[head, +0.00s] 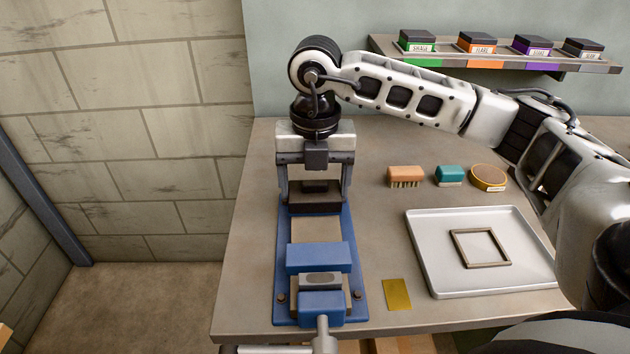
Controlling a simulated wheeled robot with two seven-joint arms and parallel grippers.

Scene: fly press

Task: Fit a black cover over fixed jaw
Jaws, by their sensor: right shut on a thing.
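My right gripper (315,188) points down over the far end of the blue vise (361,285). Its two fingers are shut on the dark cover (314,200), one at each side. The cover looks level, above or at the far end of the vise; I cannot tell whether it touches. The vise has a blue block (318,257) across its middle and a nearer blue block (320,304) by the handle (323,336). A grey metal piece (320,280) sits between these blocks. I cannot tell which part is the fixed jaw; the cover and gripper hide the far end. My left gripper is out of view.
A white tray (430,270) with a square frame (480,247) lies right of the vise. A shelf (385,45) holds several labelled boxes.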

